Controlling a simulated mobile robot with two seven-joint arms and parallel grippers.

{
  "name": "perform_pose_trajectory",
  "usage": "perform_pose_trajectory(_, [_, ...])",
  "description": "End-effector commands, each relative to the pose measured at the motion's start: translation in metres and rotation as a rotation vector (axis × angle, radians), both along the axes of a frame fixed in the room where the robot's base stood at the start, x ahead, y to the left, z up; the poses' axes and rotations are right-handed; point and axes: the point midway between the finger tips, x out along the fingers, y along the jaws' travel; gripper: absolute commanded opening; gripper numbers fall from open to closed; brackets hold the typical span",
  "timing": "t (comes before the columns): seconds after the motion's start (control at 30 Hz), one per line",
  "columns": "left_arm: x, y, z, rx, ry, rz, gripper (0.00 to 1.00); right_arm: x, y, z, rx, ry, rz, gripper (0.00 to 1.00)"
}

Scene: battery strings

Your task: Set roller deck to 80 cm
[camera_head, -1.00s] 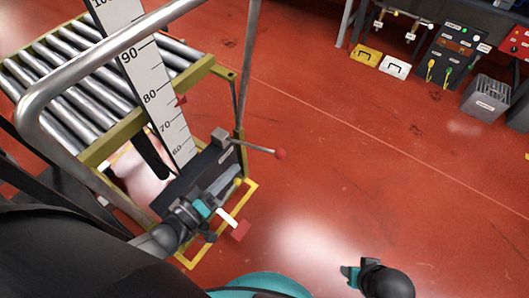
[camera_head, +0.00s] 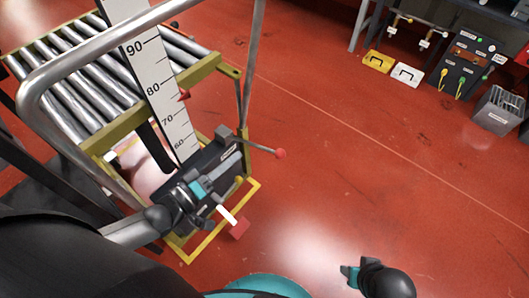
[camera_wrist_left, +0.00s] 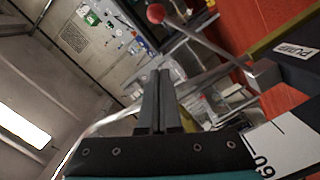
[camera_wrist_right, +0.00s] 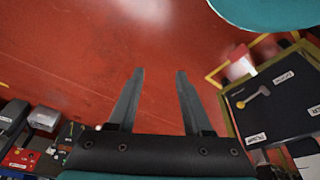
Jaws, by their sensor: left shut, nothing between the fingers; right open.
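The roller deck (camera_head: 205,70) has steel rollers in an olive frame, beside an upright white scale (camera_head: 165,100). A red pointer (camera_head: 184,96) sits at the scale's right edge, between the 80 and 70 marks as seen at this slant; I cannot read it exactly. A black box carries a lever with a red knob (camera_head: 280,153); a red ball knob also shows in the left wrist view (camera_wrist_left: 155,13), beyond a part labelled PUMP. My left gripper (camera_head: 234,162) is shut and empty over the box, apart from the knob. My right gripper (camera_wrist_right: 154,72) is open and empty above the floor.
A bent steel rail (camera_head: 60,60) arches over the deck's near side. A yellow floor frame (camera_head: 205,243) surrounds the base, with a red block (camera_head: 238,230) on a white bar. A workbench, yellow and white cases and a grey bin (camera_head: 497,108) stand upper right. Red floor between is clear.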

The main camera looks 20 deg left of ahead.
Motion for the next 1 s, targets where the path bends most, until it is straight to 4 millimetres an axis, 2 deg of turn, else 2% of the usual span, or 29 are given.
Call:
perform_pose_trajectory(0.1, [0.020, -0.009, -0.002, -0.003, -0.005, 0.000, 0.00, 0.005, 0.000, 0.010, 0.003, -0.019, -0.001, 0.50])
perform_pose_trajectory(0.47, [0.069, -0.031, -0.005, -0.001, -0.003, 0.000, 0.00, 0.013, 0.002, 0.049, 0.010, -0.075, -0.002, 0.50])
perform_pose_trajectory(0.7, [0.065, -0.052, -0.020, -0.002, 0.000, 0.001, 0.00, 0.014, 0.002, 0.072, 0.014, -0.107, -0.003, 0.50])
perform_pose_trajectory(1.0, [0.063, -0.063, -0.026, 0.000, 0.000, 0.001, 0.00, 0.012, 0.001, 0.085, 0.015, -0.121, -0.003, 0.50])
